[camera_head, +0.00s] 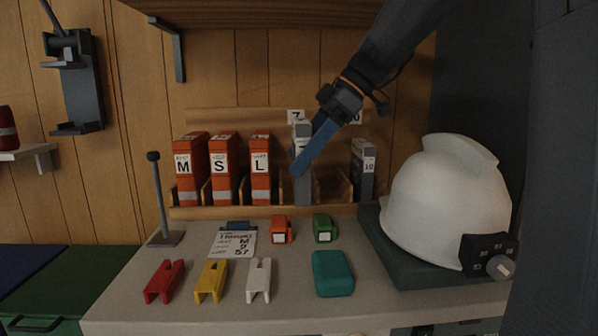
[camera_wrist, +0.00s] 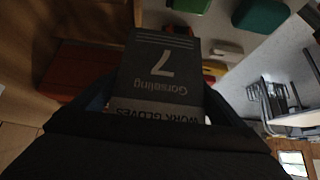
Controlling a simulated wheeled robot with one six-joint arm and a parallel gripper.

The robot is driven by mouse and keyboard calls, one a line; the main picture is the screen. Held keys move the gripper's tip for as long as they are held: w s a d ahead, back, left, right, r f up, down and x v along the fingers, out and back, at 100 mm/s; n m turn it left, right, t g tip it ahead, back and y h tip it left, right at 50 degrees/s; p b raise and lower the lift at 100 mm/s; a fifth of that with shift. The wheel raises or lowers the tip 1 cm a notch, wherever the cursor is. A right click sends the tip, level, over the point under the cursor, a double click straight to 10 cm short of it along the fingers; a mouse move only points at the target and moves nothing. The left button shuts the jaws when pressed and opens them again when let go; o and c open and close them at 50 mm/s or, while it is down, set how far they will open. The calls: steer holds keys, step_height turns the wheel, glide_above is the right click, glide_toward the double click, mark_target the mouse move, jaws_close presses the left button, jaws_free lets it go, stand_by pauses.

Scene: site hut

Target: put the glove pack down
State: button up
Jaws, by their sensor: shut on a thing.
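The glove pack (camera_head: 303,188) is a grey upright box. In the wrist view the pack (camera_wrist: 165,65) shows a 7 and "WORK GLOVES" upside down. My gripper (camera_head: 300,162) reaches in from the upper right, its blue fingers shut on the pack; in the wrist view the fingers flank it. The pack is at the wooden rack (camera_head: 230,212), below a tag reading 7 (camera_head: 296,116), its lower end near the front rail. I cannot tell whether it rests on the rack.
Orange packs M (camera_head: 189,165), S (camera_head: 223,165) and L (camera_head: 261,165) stand left of it; a grey pack 10 (camera_head: 363,168) stands right. A white helmet (camera_head: 440,205) sits on a dark base at right. Coloured clips, small blocks and a note card (camera_head: 234,243) lie in front.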

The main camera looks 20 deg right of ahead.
steer(key=w+d, duration=0.3)
steer(key=w, duration=1.1)
step_height(320, 180, down, 7)
steer(key=shift+s, duration=0.1)
steer(key=shift+f, duration=0.2)
steer(key=o, duration=0.9)
steer(key=shift+r+p, duration=0.25)
steer(key=shift+p, duration=0.05)
steer(key=v, duration=0.7)
steer(key=shift+d+r, duration=0.15)
steer(key=shift+d, duration=0.1)
steer(key=shift+s, duration=0.1)
